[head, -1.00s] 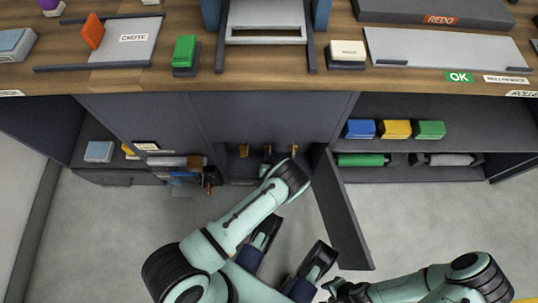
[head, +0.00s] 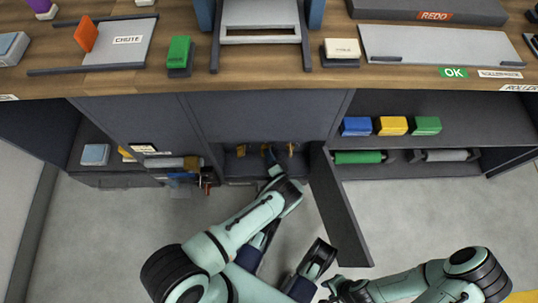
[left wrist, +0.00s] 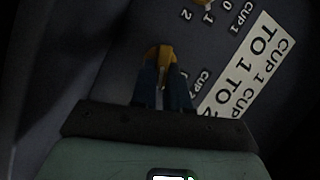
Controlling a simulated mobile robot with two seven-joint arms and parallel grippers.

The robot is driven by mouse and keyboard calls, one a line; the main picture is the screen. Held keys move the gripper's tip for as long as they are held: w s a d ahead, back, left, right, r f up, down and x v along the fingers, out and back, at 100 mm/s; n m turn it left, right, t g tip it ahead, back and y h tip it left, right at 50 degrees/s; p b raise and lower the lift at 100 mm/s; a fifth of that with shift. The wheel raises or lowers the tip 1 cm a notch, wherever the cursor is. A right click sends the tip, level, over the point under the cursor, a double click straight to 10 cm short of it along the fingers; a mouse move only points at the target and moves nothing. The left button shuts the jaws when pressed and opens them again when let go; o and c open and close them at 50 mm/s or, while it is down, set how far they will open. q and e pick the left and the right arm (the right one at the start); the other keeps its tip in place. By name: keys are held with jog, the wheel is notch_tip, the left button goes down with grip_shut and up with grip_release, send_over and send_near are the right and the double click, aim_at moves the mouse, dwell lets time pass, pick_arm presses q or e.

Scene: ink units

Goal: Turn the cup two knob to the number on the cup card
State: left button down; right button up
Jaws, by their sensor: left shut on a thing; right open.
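In the left wrist view my left gripper (left wrist: 161,82) is shut on a yellow knob (left wrist: 160,53) on a dark panel. The nearby label starts with "CUP"; its number is hard to read. Another yellow knob (left wrist: 203,3), beside a "CUP 1" label and the numbers 0, 1 and 2, shows at the top edge. The white cup card (left wrist: 247,65) is partly cut off; it reads "CUP 1" and "TO 1 TO 2". In the head view my left gripper (head: 274,168) reaches into the open cabinet; its fingertips are hard to make out. My right gripper (head: 297,235) is open and empty in front.
An open cabinet door (head: 338,205) stands out to the right of my left arm. The workbench (head: 120,85) lies above. Coloured blocks (head: 390,125) and a green roller (head: 358,157) sit on right shelves. Bare floor lies in front.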

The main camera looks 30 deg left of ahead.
pick_arm(q)
jog(key=shift+w+f+m+t+y, duration=0.15)
jog(key=shift+m+y, duration=0.25)
jog(key=shift+m, duration=0.45)
jog(key=shift+f+m+t+y, duration=0.1)
jog(key=shift+m+t+y, duration=0.25)
jog(key=shift+m, duration=0.5)
jog(key=c, duration=1.1)
grip_release()
jog(key=p+v, duration=0.1)
jog(key=v, duration=1.2)
jog(key=shift+d, duration=0.2)
pick_arm(e)
jog(key=shift+w+a+r+t, duration=0.1)
jog(key=shift+w+r+t, duration=0.15)
jog(key=shift+w, duration=0.4)
jog(key=shift+w+a+r+t, duration=0.15)
jog(key=shift+w+r, duration=0.15)
jog(key=shift+w, duration=0.3)
jog(key=shift+d, duration=0.1)
